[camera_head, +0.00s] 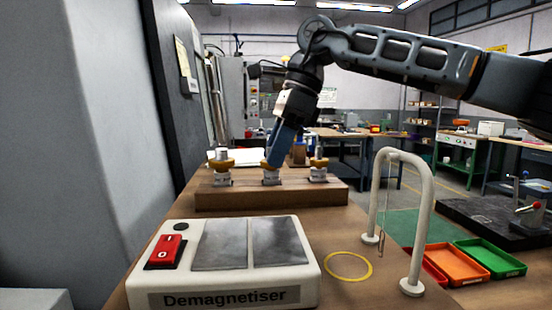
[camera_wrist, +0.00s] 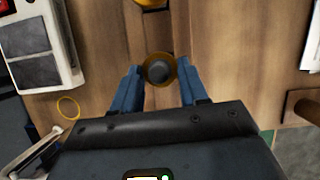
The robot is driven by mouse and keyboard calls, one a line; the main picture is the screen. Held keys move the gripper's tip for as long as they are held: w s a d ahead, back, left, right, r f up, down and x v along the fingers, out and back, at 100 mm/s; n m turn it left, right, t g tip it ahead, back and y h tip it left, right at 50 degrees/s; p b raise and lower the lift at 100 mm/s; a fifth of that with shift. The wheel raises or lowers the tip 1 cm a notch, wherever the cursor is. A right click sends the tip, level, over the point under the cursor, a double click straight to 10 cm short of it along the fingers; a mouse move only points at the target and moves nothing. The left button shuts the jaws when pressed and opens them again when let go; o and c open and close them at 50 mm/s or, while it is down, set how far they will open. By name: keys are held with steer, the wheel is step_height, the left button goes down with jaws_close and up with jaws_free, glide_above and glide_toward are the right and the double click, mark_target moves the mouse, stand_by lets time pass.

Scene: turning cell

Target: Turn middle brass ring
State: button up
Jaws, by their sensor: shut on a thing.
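Three brass rings sit on small posts in a row on a wooden block (camera_head: 240,197). The middle brass ring (camera_head: 269,165) is at my gripper (camera_head: 274,161), which comes down on it from above with blue fingers. In the wrist view the ring (camera_wrist: 159,69) shows as a brass disc with a grey centre. My gripper's fingers (camera_wrist: 160,80) stand on either side of it, shut on it. The left brass ring (camera_head: 222,162) and the right brass ring (camera_head: 319,162) stand apart from my gripper. The middle ring's label is partly hidden.
A white demagnetiser (camera_head: 300,262) with a red switch lies in front of the block. A yellow circle (camera_head: 349,266) and a white arch frame (camera_head: 427,220) are to its right. Orange (camera_head: 455,266) and green (camera_head: 490,257) trays lie further right. A dark wall panel is close on the left.

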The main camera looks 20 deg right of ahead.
steer(key=shift+m+t+b, duration=0.3)
steer(key=shift+m+b, duration=0.2)
steer(key=shift+m, duration=0.3)
steer(key=o, duration=1.1)
steer(key=shift+s, duration=0.1)
steer(key=shift+c, duration=0.2)
steer(key=shift+r, duration=0.1)
steer(key=v, duration=0.7)
steer(key=shift+r+b, duration=0.35)
steer(key=shift+b, duration=0.1)
